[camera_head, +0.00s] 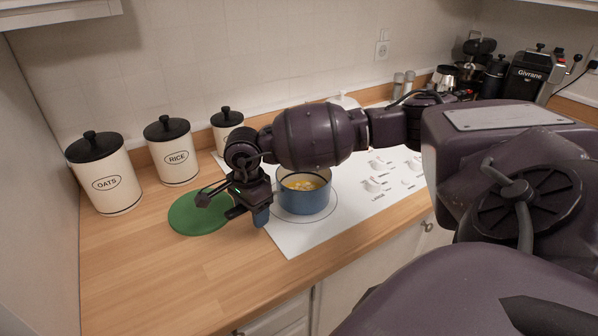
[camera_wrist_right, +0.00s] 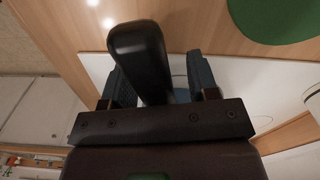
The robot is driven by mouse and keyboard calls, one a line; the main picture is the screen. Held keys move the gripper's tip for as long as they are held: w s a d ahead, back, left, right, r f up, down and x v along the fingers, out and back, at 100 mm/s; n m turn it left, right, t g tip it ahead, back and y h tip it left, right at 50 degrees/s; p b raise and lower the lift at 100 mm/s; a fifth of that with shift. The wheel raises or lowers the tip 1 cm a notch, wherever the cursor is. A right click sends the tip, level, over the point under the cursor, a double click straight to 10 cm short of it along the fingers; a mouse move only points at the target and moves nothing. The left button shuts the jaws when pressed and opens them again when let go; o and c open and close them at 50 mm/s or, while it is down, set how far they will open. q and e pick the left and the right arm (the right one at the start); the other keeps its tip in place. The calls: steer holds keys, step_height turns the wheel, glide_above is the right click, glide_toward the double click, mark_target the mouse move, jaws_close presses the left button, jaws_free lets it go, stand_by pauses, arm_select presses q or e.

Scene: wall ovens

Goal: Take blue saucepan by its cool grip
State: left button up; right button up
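The blue saucepan (camera_head: 303,202) stands upright on the white cooktop in the head view, with yellowish food inside. My right gripper (camera_head: 252,212) is just left of the pan, pointing down at handle height, and hides the handle there. In the right wrist view, the black handle (camera_wrist_right: 140,48) lies between the two fingers of my right gripper (camera_wrist_right: 157,72). The left-hand finger is close beside the handle, and a gap shows between the handle and the right-hand finger, so the gripper is open around it. My left gripper is not in view.
A green round mat (camera_head: 192,214) lies left of the gripper. The white cooktop (camera_head: 296,240) has knobs right of the pan. The front-left wooden counter (camera_head: 170,280) is clear.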

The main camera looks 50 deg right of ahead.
jaws_close()
steer(key=shift+r, duration=0.2)
